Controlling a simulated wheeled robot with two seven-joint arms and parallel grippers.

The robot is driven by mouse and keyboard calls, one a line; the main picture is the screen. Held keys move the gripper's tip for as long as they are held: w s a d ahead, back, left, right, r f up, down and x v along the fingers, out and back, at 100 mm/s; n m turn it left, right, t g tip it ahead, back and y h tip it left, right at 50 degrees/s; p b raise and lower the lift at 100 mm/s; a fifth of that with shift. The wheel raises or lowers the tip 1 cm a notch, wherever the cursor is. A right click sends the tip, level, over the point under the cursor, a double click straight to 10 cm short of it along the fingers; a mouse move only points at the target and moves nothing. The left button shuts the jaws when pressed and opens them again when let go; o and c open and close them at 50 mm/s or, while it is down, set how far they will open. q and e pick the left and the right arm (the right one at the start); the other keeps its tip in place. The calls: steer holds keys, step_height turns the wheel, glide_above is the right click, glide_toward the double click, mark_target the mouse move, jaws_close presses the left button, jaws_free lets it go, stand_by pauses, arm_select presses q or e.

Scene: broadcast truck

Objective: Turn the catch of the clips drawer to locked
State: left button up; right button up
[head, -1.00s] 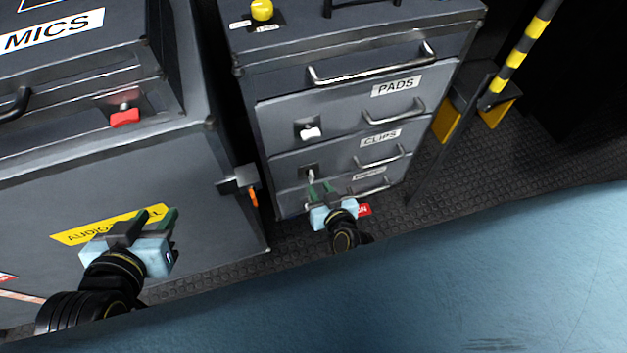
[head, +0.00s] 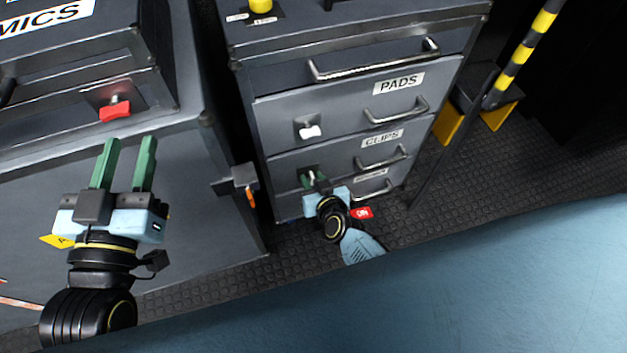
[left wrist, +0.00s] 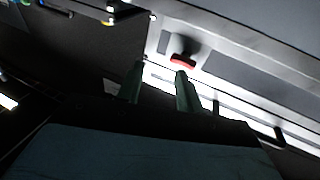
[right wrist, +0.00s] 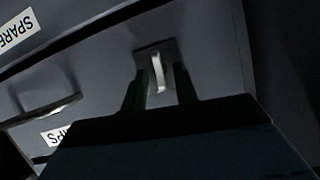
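The clips drawer (head: 340,157) is in the drawer cabinet in the head view, with its CLIPS label (head: 382,138) and a bar handle. Its catch, a pale lever (right wrist: 158,72) on a dark square plate, shows in the right wrist view. My right gripper (head: 312,178) is at this catch, with its green fingers open on either side of the lever; a gap seems to remain on both sides. Contact cannot be told. My left gripper (head: 126,160) is open and empty in front of the left cabinet, below a red catch (head: 115,109), which also shows in the left wrist view (left wrist: 183,62).
The PADS drawer (head: 345,112) above has a white catch (head: 308,130). A SPARE label (right wrist: 18,30) shows in the right wrist view. A latch (head: 238,180) juts from the left cabinet's edge. A striped post (head: 522,55) stands at right.

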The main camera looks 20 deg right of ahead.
jaws_close()
